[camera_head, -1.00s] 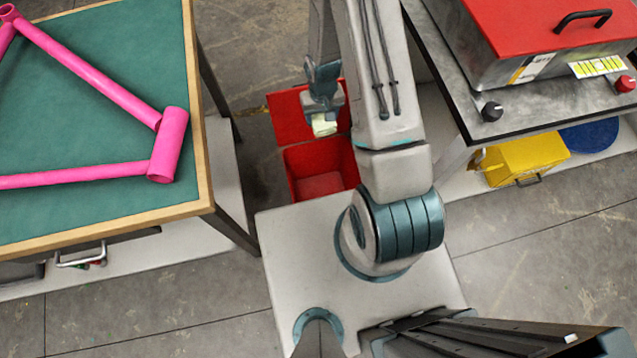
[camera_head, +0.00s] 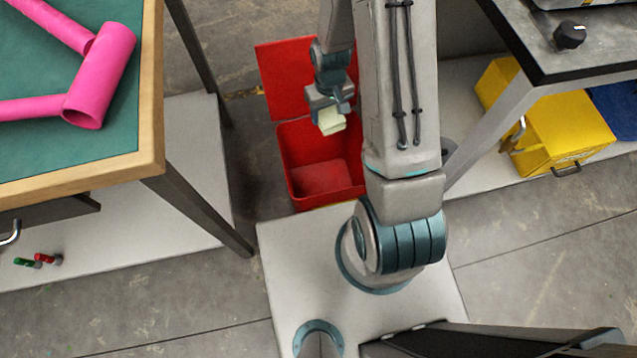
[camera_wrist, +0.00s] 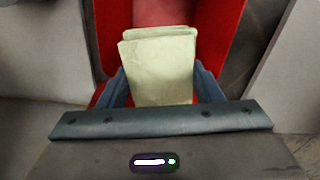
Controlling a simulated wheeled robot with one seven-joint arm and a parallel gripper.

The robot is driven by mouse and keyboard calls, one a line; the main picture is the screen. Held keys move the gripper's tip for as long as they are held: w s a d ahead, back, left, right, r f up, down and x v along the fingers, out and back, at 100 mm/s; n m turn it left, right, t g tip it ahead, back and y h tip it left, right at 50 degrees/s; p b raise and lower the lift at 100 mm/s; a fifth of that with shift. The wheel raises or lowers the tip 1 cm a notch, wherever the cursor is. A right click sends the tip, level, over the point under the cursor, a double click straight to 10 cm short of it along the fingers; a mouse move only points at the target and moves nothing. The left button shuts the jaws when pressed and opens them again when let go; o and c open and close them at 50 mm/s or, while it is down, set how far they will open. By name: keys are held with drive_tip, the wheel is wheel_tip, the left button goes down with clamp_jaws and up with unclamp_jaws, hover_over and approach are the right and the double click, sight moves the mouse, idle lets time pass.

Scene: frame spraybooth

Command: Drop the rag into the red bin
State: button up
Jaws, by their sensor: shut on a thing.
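The rag is a pale yellow-green folded cloth (camera_head: 331,121). It is also large in the wrist view (camera_wrist: 160,68). My gripper (camera_head: 332,108) is shut on the rag, which hangs from its fingers; in the wrist view the two blue-grey fingers flank the cloth (camera_wrist: 165,88). The red bin (camera_head: 318,194) stands open on the floor with its lid tipped back behind it. In the head view the rag appears over the far part of the bin's opening. The bin looks empty inside. Its red walls also show behind the rag in the wrist view (camera_wrist: 222,40).
A green-topped table with a wooden edge (camera_head: 151,120) and a pink frame (camera_head: 100,75) stands on the left. A metal bench (camera_head: 560,65) stands on the right, with a yellow box (camera_head: 560,130) on its lower shelf.

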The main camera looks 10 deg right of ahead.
wheel_tip(320, 180, down, 8)
drive_tip(key=s+b, duration=0.1)
drive_tip(key=b, duration=0.8)
drive_tip(key=shift+r+n, duration=0.15)
drive_tip(key=shift+n, duration=0.25)
wheel_tip(320, 180, down, 6)
drive_tip(key=b, duration=0.5)
drive_tip(key=shift+s+r, duration=0.1)
drive_tip(key=o, duration=1.1)
wheel_tip(320, 180, up, 14)
drive_tip(key=p, duration=0.6)
